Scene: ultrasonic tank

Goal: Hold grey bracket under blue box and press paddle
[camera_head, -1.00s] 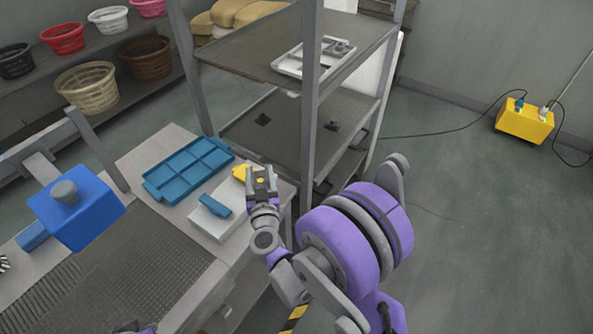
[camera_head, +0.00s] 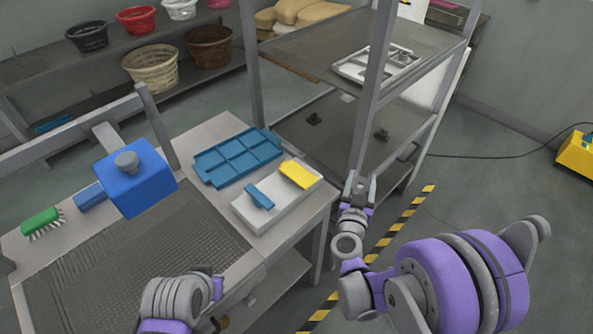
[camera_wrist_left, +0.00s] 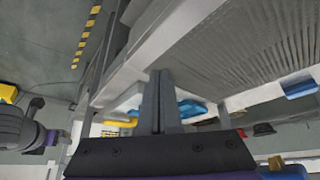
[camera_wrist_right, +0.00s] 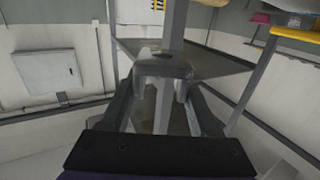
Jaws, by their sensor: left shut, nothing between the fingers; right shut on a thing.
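The blue box (camera_head: 140,185) with a grey knob on top is at the left, at the end of a grey arm above the bench's ribbed area. A smaller blue block (camera_head: 90,197) sits at its left side; I cannot tell if this is the paddle. My right gripper (camera_head: 360,188) is shut on a small grey piece, seemingly the grey bracket (camera_wrist_right: 165,66), to the right of the bench. It is well away from the box. My left gripper (camera_wrist_left: 160,100) is shut and empty; its wrist is low over the front of the bench in the head view.
A white tray (camera_head: 285,217) holds a yellow piece (camera_head: 299,174) and a blue piece (camera_head: 259,196). A blue compartment tray (camera_head: 238,158) lies behind it. A green brush (camera_head: 42,223) lies at the far left. A shelf post (camera_head: 372,95) stands just behind my right gripper.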

